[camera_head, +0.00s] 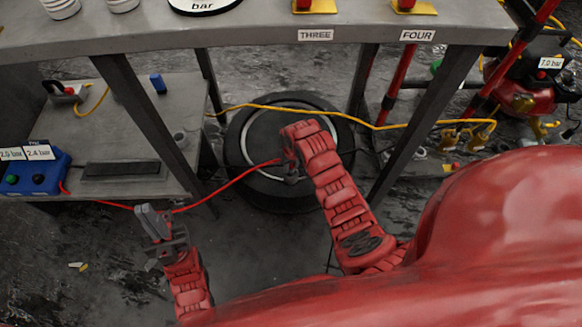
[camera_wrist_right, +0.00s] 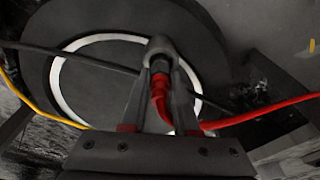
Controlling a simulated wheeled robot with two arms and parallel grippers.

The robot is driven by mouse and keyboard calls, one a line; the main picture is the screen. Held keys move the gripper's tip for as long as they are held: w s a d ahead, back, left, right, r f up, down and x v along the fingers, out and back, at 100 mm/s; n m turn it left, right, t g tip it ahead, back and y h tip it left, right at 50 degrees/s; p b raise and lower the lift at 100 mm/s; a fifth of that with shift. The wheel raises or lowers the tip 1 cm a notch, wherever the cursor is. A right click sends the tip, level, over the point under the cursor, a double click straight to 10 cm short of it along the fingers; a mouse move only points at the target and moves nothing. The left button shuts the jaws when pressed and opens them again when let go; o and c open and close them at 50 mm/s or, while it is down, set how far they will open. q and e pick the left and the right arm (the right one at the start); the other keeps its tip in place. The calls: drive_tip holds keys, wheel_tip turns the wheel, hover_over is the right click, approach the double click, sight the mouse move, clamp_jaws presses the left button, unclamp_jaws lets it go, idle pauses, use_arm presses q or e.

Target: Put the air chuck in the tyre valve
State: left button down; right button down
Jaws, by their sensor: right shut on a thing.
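My right gripper (camera_head: 290,172) is over the tyre in the head view. In the right wrist view its fingers (camera_wrist_right: 160,100) are shut on the air chuck (camera_wrist_right: 161,50), which has a dark grey head and a red hose (camera_wrist_right: 159,93) below it. The black tyre (camera_head: 244,183) with a white ring lies flat under the bench. It also fills the background of the right wrist view (camera_wrist_right: 95,28). I cannot make out the tyre valve. My left gripper (camera_head: 158,232) looks open and empty, low at the left and away from the tyre.
The bench (camera_head: 250,33) with its legs stands over the tyre. A low table (camera_head: 115,115) at the left carries a blue gauge box (camera_head: 36,179). A red compressor (camera_head: 515,95) stands at the right. Floor at lower left is mostly clear.

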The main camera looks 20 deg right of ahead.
drive_tip(key=shift+f, duration=0.1)
drive_tip(key=shift+f, duration=0.1)
drive_tip(key=c, duration=0.7)
unclamp_jaws()
